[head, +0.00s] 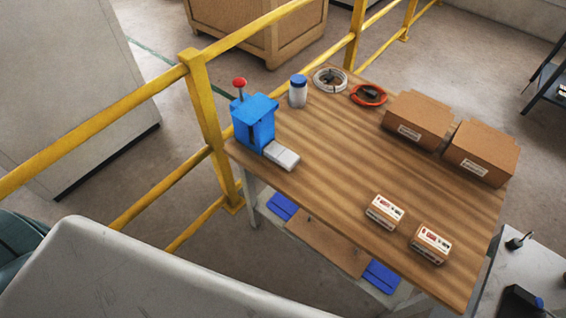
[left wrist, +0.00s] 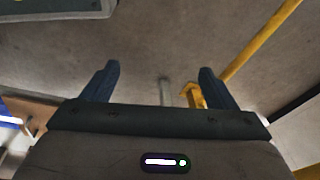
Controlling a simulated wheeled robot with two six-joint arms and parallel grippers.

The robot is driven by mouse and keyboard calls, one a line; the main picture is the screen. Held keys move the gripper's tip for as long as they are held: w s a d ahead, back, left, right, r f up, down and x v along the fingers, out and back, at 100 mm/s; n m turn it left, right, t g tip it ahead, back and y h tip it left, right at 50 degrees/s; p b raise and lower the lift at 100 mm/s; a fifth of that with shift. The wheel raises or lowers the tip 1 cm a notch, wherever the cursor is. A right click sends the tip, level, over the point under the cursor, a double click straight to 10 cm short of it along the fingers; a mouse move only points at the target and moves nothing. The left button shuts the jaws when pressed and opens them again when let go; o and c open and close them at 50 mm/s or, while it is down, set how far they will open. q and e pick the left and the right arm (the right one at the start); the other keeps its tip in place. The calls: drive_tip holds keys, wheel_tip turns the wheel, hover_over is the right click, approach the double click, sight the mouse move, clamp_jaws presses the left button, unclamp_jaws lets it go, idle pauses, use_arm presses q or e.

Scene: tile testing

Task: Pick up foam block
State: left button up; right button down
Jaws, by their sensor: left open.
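I cannot tell for sure which thing is the foam block. A small pale grey-white block (head: 281,155) lies at the foot of a blue press-like device (head: 255,120) with a red knob, near the left edge of the wooden table (head: 330,165). Two small labelled boxes, one (head: 385,211) left of the other (head: 431,244), sit near the table's front right. My left gripper (left wrist: 158,78) shows in the left wrist view with its two dark fingers wide apart and nothing between them, over bare floor. Neither gripper shows in the head view.
Two brown cardboard boxes (head: 417,120) (head: 481,153) stand at the table's right. A blue-and-white jar (head: 298,91), a white coil (head: 330,80) and a red coil (head: 368,95) stand at the back. A yellow railing (head: 203,110) runs along the left. The table's middle is clear.

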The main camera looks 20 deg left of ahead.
use_arm(q)
drive_tip(key=w+d+r+b, duration=0.15)
drive_tip(key=w+r, duration=0.35)
drive_tip(key=r, duration=0.6)
wheel_tip(320, 180, up, 25)
drive_tip(key=n+g+h+b, duration=0.1)
drive_tip(key=n+g, duration=0.1)
drive_tip(key=n, duration=1.3)
hover_over(288, 157)
wheel_tip(288, 157, down, 5)
drive_tip(key=shift+a+r, duration=0.1)
drive_tip(key=shift+f+p, duration=0.75)
drive_tip(key=shift+f, duration=2)
drive_tip(key=c, duration=1)
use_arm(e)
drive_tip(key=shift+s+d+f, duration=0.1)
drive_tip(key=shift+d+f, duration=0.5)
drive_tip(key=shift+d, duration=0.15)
